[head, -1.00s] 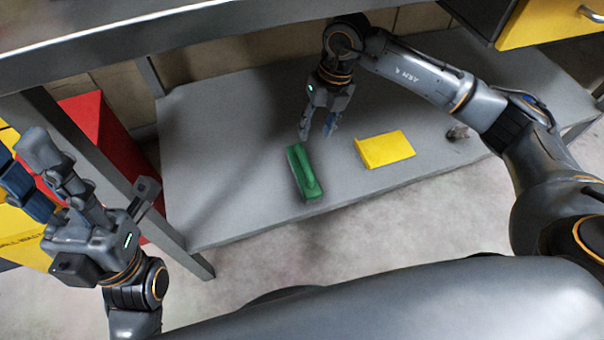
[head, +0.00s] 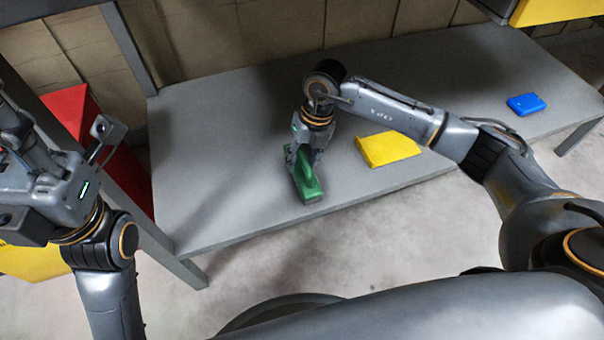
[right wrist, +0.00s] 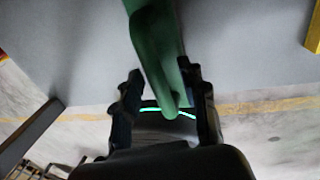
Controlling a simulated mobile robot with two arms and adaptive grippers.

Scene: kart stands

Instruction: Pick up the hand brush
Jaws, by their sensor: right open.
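The green hand brush (head: 309,185) lies on the low grey shelf, near its front edge. My right gripper (head: 304,163) is down over the brush's far part, with a finger on either side. In the right wrist view the brush (right wrist: 157,50) reaches in between the two open fingers (right wrist: 163,95); whether they touch it I cannot tell. My left gripper (head: 22,150) is raised at the left edge of the head view, away from the brush. Its fingers are partly cut off, so its opening is unclear.
A yellow object (head: 386,148) lies on the shelf (head: 230,190) just right of the brush. A blue box (head: 526,104) lies farther right. A red object (head: 75,115) stands left, behind a grey table leg. Bare shelf lies left of the brush.

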